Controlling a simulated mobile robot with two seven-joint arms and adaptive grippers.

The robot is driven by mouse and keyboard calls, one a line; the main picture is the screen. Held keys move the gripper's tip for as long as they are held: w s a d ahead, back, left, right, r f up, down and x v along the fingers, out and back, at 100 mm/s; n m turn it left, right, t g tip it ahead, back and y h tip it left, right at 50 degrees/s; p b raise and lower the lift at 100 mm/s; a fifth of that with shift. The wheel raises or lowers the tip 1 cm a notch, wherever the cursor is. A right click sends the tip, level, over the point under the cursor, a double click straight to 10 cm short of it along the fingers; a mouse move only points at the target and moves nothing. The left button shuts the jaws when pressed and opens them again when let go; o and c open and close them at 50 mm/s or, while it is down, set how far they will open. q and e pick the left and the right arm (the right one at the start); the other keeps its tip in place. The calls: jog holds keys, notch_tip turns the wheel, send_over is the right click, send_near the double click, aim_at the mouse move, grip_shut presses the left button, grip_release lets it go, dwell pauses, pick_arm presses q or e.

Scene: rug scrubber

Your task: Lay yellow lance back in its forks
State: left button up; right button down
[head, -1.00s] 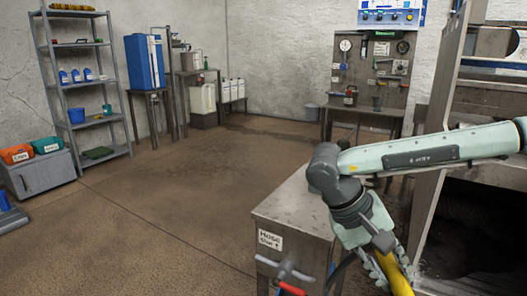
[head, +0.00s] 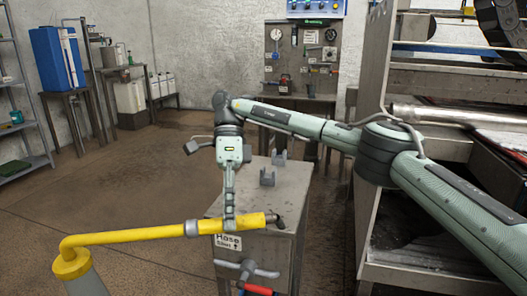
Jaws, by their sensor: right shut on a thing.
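The yellow lance (head: 150,233) is a long tube with a bent end and a wide grey nozzle (head: 87,284) at the lower left. My right gripper (head: 230,222) comes down from above and is shut on the lance near its right end. It holds the lance roughly level, in front of the grey cabinet's near top edge. Two small grey forks, a near one (head: 267,178) and a far one (head: 281,158), stand empty on the cabinet top (head: 250,190). The lance is apart from both. My left gripper is not in view.
The cabinet front has a hose label (head: 228,242) and a red-handled fitting (head: 258,289). A large metal frame machine (head: 365,150) stands close on the right. A bench with a gauge panel (head: 300,60) is behind. The floor left of the cabinet is clear.

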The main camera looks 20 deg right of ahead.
jog(key=w+d+r+m+t+y, duration=0.1)
jog(key=w+r+m+t+y, duration=0.2)
jog(key=m, duration=0.5)
notch_tip(320, 180, up, 6)
jog(key=m+t, duration=0.8)
jog(key=m, duration=0.7)
send_over(264, 201)
jog(key=shift+f+b, duration=3.2)
jog(key=shift+f, duration=1.15)
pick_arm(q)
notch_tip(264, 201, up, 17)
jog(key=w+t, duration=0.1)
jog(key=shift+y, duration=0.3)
pick_arm(e)
jog(key=shift+f, duration=0.1)
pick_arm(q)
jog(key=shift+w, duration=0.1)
